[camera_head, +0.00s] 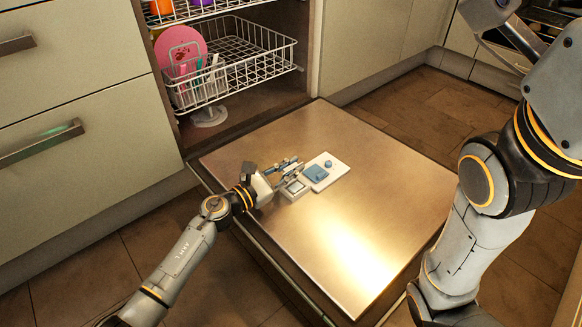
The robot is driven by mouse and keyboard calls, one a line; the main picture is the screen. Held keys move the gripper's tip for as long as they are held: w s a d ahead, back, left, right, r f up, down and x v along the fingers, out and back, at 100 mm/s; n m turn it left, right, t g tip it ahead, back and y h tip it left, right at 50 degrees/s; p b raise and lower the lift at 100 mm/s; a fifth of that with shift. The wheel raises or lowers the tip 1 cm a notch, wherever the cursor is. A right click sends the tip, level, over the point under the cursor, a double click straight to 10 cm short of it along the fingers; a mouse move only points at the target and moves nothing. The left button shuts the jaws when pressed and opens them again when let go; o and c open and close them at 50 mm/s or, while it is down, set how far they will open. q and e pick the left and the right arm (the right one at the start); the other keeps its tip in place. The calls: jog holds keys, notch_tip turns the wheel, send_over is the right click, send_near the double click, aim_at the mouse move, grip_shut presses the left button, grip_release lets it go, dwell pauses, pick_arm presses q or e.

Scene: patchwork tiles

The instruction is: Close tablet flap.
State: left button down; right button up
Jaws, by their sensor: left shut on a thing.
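The dishwasher tablet dispenser (337,173) is a white plate with blue parts, set on the inner face of the open dishwasher door (380,240). The tablet flap (294,188) is a small pale piece at the left end of the dispenser. My left gripper (289,174) reaches in from the left, low over the door, with its fingers at the flap. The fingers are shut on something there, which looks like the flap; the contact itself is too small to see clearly. My right arm stands at the right, and its gripper is not in view.
The dishwasher's lower rack (235,62) holds a pink plate (181,50) and other items. The upper rack (200,8) is partly cut off at the top. Cabinet drawers (70,90) stand at the left. The right part of the door is bare.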

dwell(0.5)
pick_arm(q)
jog(key=m+b, duration=0.2)
jog(key=s+m+b, duration=0.1)
jog(key=shift+d+f, duration=0.35)
jog(key=shift+f, duration=0.05)
jog(key=shift+s+d+f+m+b, duration=0.25)
jog(key=shift+m+b, duration=0.45)
jog(key=shift+m, duration=0.25)
jog(key=shift+s+d+f+m+b, duration=0.1)
jog(key=shift+s+d+m+b, duration=0.1)
jog(key=shift+m+b, duration=0.65)
jog(key=c, duration=1.4)
grip_release()
send_over(261, 218)
